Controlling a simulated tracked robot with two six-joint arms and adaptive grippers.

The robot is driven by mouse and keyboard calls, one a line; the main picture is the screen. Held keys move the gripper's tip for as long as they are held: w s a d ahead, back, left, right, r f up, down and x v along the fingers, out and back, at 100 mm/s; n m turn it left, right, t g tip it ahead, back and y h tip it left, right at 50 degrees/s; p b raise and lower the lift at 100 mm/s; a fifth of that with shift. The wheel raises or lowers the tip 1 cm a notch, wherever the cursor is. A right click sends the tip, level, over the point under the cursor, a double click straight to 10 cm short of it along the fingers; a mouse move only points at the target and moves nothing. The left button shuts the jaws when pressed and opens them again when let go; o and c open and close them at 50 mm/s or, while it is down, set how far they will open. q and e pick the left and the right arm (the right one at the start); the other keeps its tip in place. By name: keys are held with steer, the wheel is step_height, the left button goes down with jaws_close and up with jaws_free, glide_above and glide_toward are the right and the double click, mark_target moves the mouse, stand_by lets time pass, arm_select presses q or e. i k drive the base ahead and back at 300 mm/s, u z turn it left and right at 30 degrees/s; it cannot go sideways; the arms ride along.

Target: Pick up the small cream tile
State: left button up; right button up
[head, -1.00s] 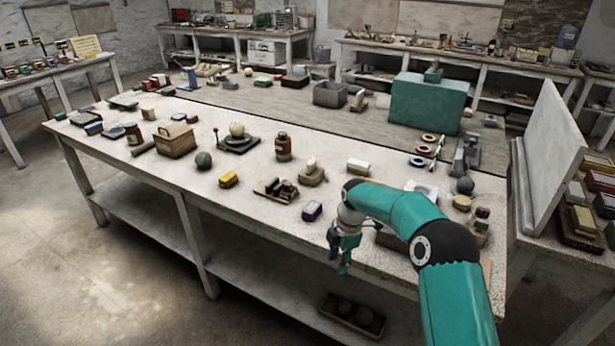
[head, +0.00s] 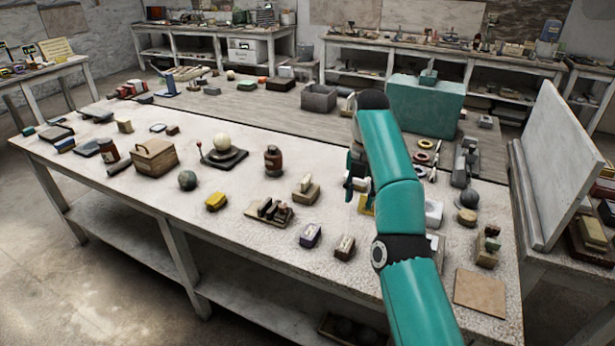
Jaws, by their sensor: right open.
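My right gripper (head: 350,190) hangs over the middle right of the light table, its jaws open. Directly under and behind it is a yellow-edged block (head: 366,205), mostly hidden by the gripper and forearm; its top looked pale earlier. A small cream piece (head: 306,184) stands on a tan block to the left of the gripper. A flat, square tan tile (head: 480,292) lies near the table's front right corner, well away from the gripper. I cannot tell for certain which piece is the small cream tile. My left gripper is not in view.
A large teal box (head: 426,104) stands behind, and an upright slab (head: 550,160) at right.

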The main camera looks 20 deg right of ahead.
mark_target(306, 179)
steer(key=i, duration=1.05)
steer(key=u, duration=0.05)
